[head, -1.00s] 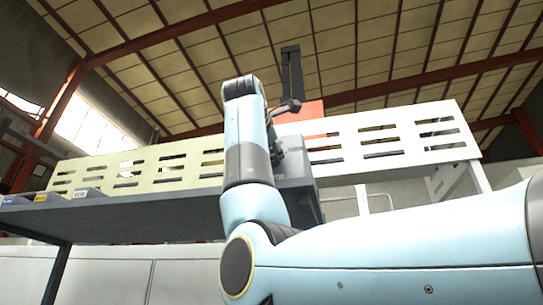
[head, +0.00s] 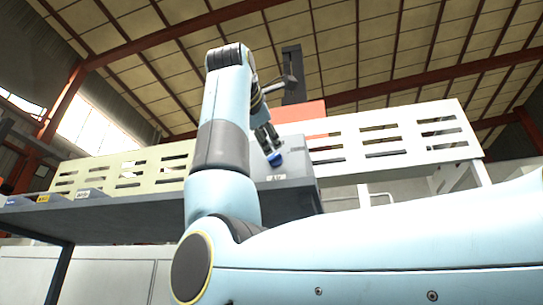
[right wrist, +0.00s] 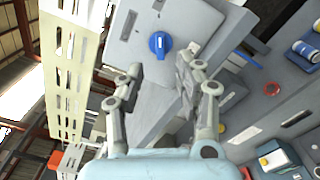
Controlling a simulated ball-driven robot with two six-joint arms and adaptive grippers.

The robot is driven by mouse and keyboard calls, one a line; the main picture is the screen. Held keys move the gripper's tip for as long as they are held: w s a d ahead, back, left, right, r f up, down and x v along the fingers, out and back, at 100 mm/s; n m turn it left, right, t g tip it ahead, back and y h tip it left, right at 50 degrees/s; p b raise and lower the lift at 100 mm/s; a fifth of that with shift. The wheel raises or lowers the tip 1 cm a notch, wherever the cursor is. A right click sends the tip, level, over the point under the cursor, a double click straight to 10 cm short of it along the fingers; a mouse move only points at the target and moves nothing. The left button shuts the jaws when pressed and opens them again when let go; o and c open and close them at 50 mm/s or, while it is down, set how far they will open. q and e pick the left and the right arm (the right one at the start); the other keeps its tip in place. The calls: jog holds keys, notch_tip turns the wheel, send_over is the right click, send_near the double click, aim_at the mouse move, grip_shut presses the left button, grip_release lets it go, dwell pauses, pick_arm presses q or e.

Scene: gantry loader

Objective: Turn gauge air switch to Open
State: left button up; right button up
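The blue switch knob (head: 275,159) sits on the sloped face of a grey box (head: 292,183) and shows just beyond my right gripper's fingertips in the head view. In the right wrist view the blue knob (right wrist: 160,44) is round with a raised grip bar, on a light grey panel (right wrist: 135,22). My right gripper (right wrist: 160,73) is open and empty, its two fingers apart on either side below the knob. In the head view my right gripper (head: 267,138) points down towards the knob. It looks apart from the knob. My left gripper is not in view.
A cream slotted panel (head: 125,170) and a white slotted panel (head: 400,140) stand along the back. A grey shelf (head: 110,217) carries small labelled bins (head: 88,194). In the right wrist view a grey surface on the right holds several small parts, including a red ring (right wrist: 273,89).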

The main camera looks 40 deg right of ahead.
jog(key=v, duration=0.5)
jog(key=shift+w+f, duration=0.1)
dwell(0.5)
